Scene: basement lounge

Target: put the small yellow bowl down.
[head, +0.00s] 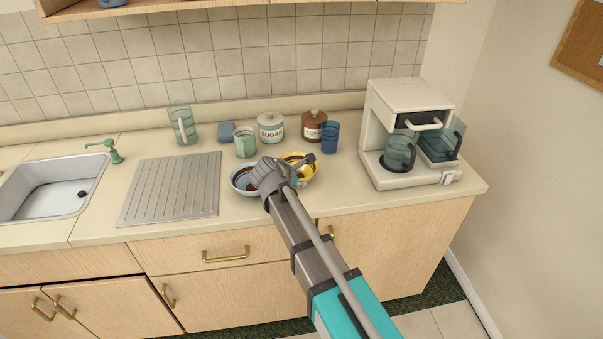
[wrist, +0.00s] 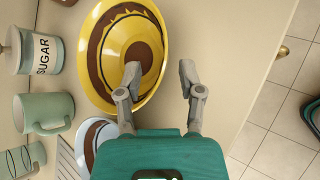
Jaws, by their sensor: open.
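The small yellow bowl (head: 311,171), with brown bands inside, is at the counter beside a light blue bowl (head: 238,179). My gripper and wrist hide part of both in the head view. In the wrist view the yellow bowl (wrist: 112,62) fills the upper left. My gripper (wrist: 160,68) is open, with its fingers well apart. One fingertip overlaps the bowl's inside and the other is outside its rim, over bare counter. I see no grip on the rim. I cannot tell whether the bowl's base fully touches the counter.
Behind the bowls stand a green mug (head: 245,142), a sugar jar (head: 270,128), a brown coffee jar (head: 313,125) and a blue cup (head: 330,137). A coffee maker (head: 408,95) is at right. A ridged drainboard (head: 172,188) and sink (head: 55,190) are at left. The counter's front edge is close.

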